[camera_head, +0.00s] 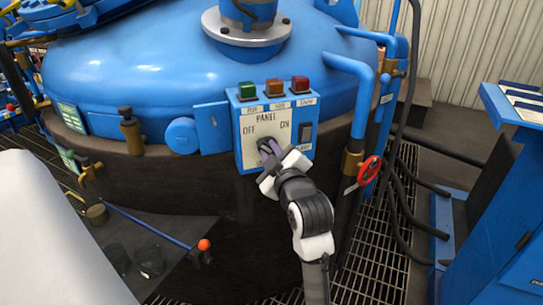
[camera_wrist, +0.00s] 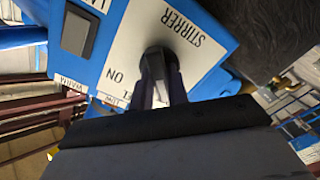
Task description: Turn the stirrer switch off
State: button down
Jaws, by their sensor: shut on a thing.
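The control panel (camera_head: 245,160) is a blue box on the front of the blue vessel, with a white plate marked PANEL, OFF at left and ON at right. The stirrer switch (camera_wrist: 154,57) is a dark round knob on that plate, beside the STIRRER label in the wrist view. My gripper (camera_head: 271,153) reaches the panel from below right. In the wrist view my gripper (camera_wrist: 159,88) has its two fingers shut on the knob. The fingers cover most of the knob, so I cannot tell which mark it points to.
Green, amber and red buttons (camera_head: 274,87) top the panel, and a dark rocker switch (camera_head: 305,132) sits at its right. A red valve wheel (camera_head: 369,170) and blue pipes stand close on the right. A red-tipped lever (camera_head: 204,244) juts out at lower left. Hoses hang over the grating.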

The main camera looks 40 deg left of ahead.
dwell(0.4)
jog(key=c, duration=1.4)
grip_release()
jog(key=shift+o, duration=0.2)
jog(key=p+v, duration=1.2)
jog(key=v, duration=0.2)
jog(key=shift+p, duration=0.3)
jog(key=shift+a+r, duration=0.1)
